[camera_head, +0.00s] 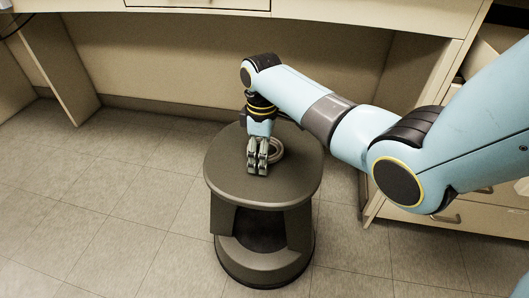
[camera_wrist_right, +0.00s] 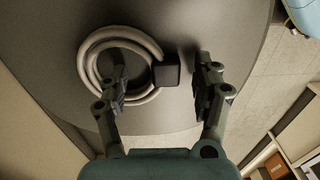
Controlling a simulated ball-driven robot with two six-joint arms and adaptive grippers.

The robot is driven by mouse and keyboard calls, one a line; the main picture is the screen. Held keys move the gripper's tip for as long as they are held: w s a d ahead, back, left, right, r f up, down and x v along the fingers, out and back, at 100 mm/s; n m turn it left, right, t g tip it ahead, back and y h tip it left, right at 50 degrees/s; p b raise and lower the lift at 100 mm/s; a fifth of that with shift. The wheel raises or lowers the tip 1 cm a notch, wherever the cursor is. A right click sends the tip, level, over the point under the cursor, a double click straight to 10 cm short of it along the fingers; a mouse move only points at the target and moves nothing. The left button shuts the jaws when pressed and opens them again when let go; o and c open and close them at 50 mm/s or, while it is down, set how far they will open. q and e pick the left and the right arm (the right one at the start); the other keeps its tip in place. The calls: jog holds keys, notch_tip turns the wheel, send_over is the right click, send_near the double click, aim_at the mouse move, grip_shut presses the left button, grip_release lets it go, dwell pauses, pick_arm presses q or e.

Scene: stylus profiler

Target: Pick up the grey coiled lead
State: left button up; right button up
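The grey coiled lead (camera_wrist_right: 88,62) lies flat on the round stool top (camera_wrist_right: 50,30), with a dark square block (camera_wrist_right: 167,74) at the right side of its loops. In the head view the lead (camera_head: 277,149) shows partly, just right of my right gripper (camera_head: 257,163). In the right wrist view my right gripper (camera_wrist_right: 163,82) is open. One finger is over the inside of the coil, hiding part of it, and the other is right of the block. I cannot tell whether the fingers touch the lead. My left gripper is not in view.
The dark stool (camera_head: 222,175) stands on a tiled floor (camera_head: 110,190). A beige desk (camera_head: 330,10) runs above and behind it. A drawer unit (camera_head: 440,214) stands at the right, behind my right arm. Floor to the left is clear.

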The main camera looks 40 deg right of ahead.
grip_shut()
dwell(0.3)
